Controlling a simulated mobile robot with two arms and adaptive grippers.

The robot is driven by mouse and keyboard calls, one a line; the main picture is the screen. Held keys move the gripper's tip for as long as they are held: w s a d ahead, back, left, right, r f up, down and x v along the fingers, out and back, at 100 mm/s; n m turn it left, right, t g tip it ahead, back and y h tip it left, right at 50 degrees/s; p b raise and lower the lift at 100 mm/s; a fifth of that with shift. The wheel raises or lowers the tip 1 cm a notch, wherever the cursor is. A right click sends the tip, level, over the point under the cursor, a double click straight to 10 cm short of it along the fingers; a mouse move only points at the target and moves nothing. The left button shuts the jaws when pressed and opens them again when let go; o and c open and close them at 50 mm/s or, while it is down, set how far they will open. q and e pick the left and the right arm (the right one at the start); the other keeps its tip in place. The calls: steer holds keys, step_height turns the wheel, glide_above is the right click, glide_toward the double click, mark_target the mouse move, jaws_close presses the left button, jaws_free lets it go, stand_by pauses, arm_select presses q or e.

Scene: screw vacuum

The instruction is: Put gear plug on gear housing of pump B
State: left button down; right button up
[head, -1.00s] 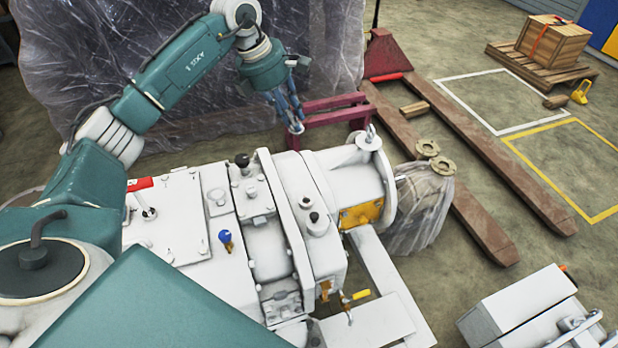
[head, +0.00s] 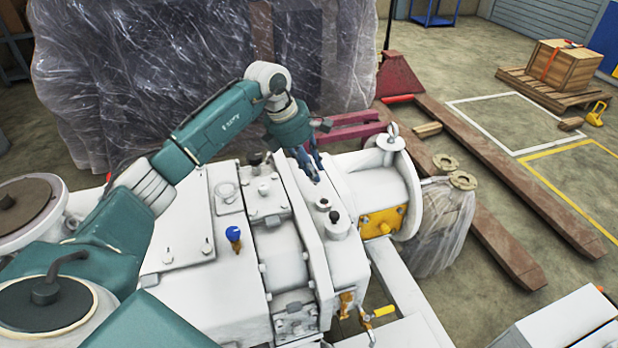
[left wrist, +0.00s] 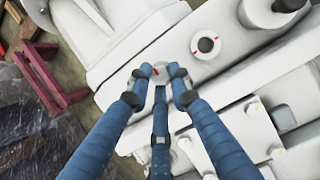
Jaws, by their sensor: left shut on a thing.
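The pump's white gear housing (head: 345,262) fills the middle of the head view. On its top is a round port (left wrist: 205,45) with a dark centre and red marks; in the head view it is a small ring (head: 322,204) beside a dark-topped fitting (head: 334,217). My left gripper (head: 316,175) is above the far side of the housing top, pointing down. My right gripper is out of view.
A lifting eye (head: 393,131) stands on the round flange at right. A black knob (head: 255,159) and a blue-handled valve (head: 233,234) stick up from the pump. A plastic-wrapped load (head: 190,70) and maroon frame (head: 352,128) are behind.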

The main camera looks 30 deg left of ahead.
arm_select(q)
steer(key=shift+a+f, duration=0.1)
steer(key=shift+f, duration=0.6)
steer(key=shift+a+r, duration=0.1)
steer(key=c, duration=1.6)
jaws_free()
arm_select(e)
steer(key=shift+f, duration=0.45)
arm_select(q)
steer(key=shift+r, duration=0.15)
steer(key=p+v, duration=0.7)
steer(key=v, duration=0.4)
steer(key=shift+s+r, duration=0.1)
steer(key=shift+r, duration=0.25)
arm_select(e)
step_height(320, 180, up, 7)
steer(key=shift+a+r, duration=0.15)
arm_select(q)
steer(key=shift+f, duration=0.1)
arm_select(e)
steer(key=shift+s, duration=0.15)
